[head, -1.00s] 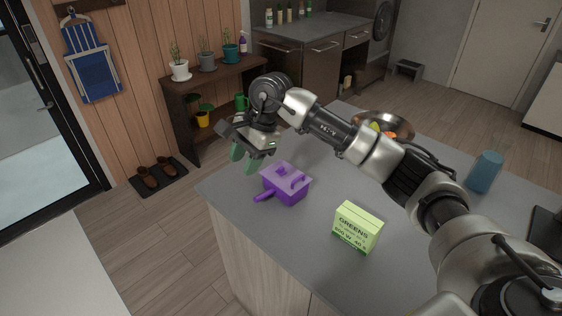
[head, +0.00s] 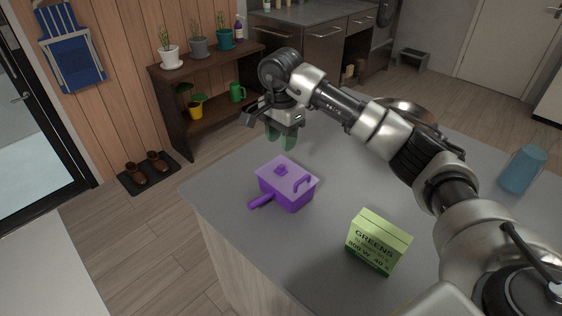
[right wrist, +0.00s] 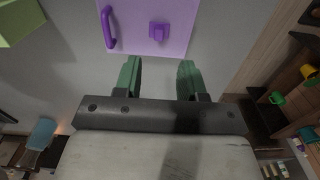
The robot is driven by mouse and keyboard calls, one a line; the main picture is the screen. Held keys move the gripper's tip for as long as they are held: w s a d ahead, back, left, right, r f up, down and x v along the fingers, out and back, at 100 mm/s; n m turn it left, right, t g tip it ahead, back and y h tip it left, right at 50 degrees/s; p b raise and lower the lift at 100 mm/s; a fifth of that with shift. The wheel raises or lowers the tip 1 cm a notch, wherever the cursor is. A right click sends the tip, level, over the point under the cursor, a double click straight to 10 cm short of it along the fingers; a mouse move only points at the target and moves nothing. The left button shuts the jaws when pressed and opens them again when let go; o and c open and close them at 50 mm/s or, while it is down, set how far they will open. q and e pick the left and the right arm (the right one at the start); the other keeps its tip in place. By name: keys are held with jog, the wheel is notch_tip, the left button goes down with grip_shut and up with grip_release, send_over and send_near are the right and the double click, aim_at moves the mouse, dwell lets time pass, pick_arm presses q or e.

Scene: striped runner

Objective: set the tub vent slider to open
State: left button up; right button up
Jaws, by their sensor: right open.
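The purple tub (head: 285,192) sits on the grey counter near its left edge, with a handle sticking out toward the lower left. Its lid carries a small square knob (head: 281,169) and a raised purple bar (head: 302,183). In the right wrist view the lid (right wrist: 176,40) shows at the top, with the knob (right wrist: 158,31) and the curved bar (right wrist: 108,27). My right gripper (head: 281,140) is open and empty, above and just behind the tub, its green fingertips apart from it. The fingers also show in the right wrist view (right wrist: 160,78). My left gripper is not in view.
A green GREENS box (head: 377,242) stands on the counter (head: 240,215) to the right of the tub. A blue cup (head: 522,169) stands at the right, and a metal bowl (head: 410,108) lies behind my right arm. Counter around the tub is clear.

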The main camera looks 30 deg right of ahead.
aim_at(281, 166)
notch_tip(281, 166, down, 7)
jog(key=shift+s+p, duration=0.1)
jog(key=shift+p, duration=0.6)
jog(key=shift+a+f, duration=0.1)
jog(key=shift+f, duration=0.3)
grip_shut()
